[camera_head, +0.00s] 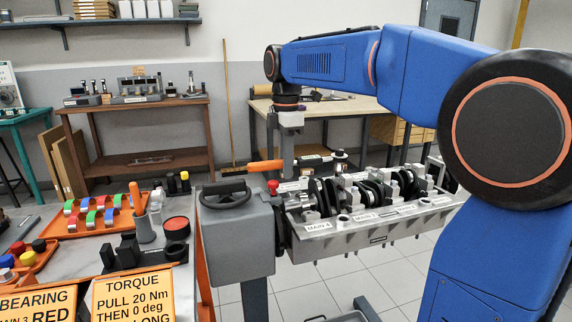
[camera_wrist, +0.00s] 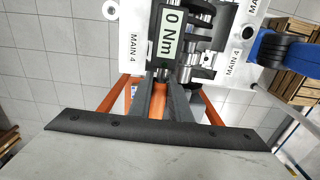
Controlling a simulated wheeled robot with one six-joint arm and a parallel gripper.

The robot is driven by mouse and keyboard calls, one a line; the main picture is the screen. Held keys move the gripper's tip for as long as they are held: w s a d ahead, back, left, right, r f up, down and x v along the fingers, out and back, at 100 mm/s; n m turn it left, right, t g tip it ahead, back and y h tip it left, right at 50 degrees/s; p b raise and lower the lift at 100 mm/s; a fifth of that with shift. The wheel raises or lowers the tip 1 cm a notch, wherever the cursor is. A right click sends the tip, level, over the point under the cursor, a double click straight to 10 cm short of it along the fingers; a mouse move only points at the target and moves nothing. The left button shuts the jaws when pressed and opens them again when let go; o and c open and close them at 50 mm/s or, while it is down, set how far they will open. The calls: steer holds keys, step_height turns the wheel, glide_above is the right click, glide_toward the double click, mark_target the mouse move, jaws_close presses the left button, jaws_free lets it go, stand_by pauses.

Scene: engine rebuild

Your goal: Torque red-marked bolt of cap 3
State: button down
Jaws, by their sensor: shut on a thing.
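My gripper (camera_head: 287,164) is shut on a torque wrench with an orange handle (camera_head: 266,167). The wrench lies roughly level above the left end of the engine block (camera_head: 330,240), its head (camera_head: 340,157) pointing right. In the wrist view the fingers (camera_wrist: 165,95) close around the wrench's orange grip, and its display (camera_wrist: 171,33) reads 0 Nm. The crankshaft and bearing caps (camera_head: 350,188) show on the block. A plate reading MAIN 4 (camera_head: 402,226) is on its near side. I cannot make out cap 3's red-marked bolt. Whether the wrench touches a bolt is unclear.
A grey stand head with a black handwheel (camera_head: 226,194) holds the block's left end. The left bench carries an orange tray of coloured bearing shells (camera_head: 100,215) and a TORQUE sign (camera_head: 132,296) reading pull 20 Nm, then 0 deg. Brown tables stand behind.

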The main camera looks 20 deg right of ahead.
steer(key=shift+f, duration=0.45)
stand_by(0.6)
steer(key=shift+w, duration=0.35)
steer(key=shift+w+m, duration=0.3)
steer(key=shift+m, duration=0.1)
steer(key=shift+w+d+m, duration=0.1)
steer(key=shift+w+m, duration=0.2)
steer(key=shift+w, duration=0.15)
stand_by(0.4)
steer(key=shift+w+m, duration=0.3)
steer(key=shift+w, duration=0.15)
steer(key=shift+w+d+m, duration=0.15)
steer(key=shift+w+m, duration=0.1)
steer(key=shift+m, duration=0.05)
steer(key=shift+w, duration=0.35)
steer(key=shift+w+d+m, duration=0.25)
steer(key=shift+w+m, duration=0.35)
steer(key=shift+w+d+m, duration=0.25)
steer(key=shift+w+m, duration=0.3)
steer(key=shift+m, duration=0.05)
stand_by(3.1)
